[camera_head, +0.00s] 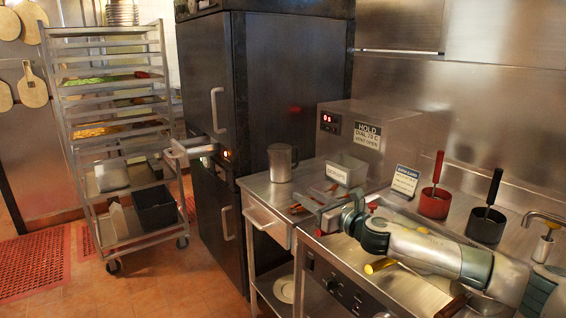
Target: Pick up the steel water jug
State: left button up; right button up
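The steel water jug (281,163) stands upright at the back left of the steel counter (262,189), beside the dark cabinet. Its handle is on its right side. My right gripper (318,211) comes in from the right over the counter, nearer to me than the jug and to its right. It is apart from the jug. Its fingers are small and blend with items behind them, so I cannot tell whether they are open. My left gripper does not show.
A clear container (346,170) stands right of the jug, before the boxy machine (375,132). A red pot (434,203) and a black pot (486,225) stand farther right. A tray rack (116,140) stands at left. The floor between is clear.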

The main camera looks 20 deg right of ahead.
aim_at(281, 168)
jog(key=i+l, duration=0.25)
jog(key=i, duration=0.25)
jog(key=i+l, duration=0.25)
jog(key=i, duration=0.2)
jog(key=i+l, duration=0.25)
jog(key=i, duration=0.25)
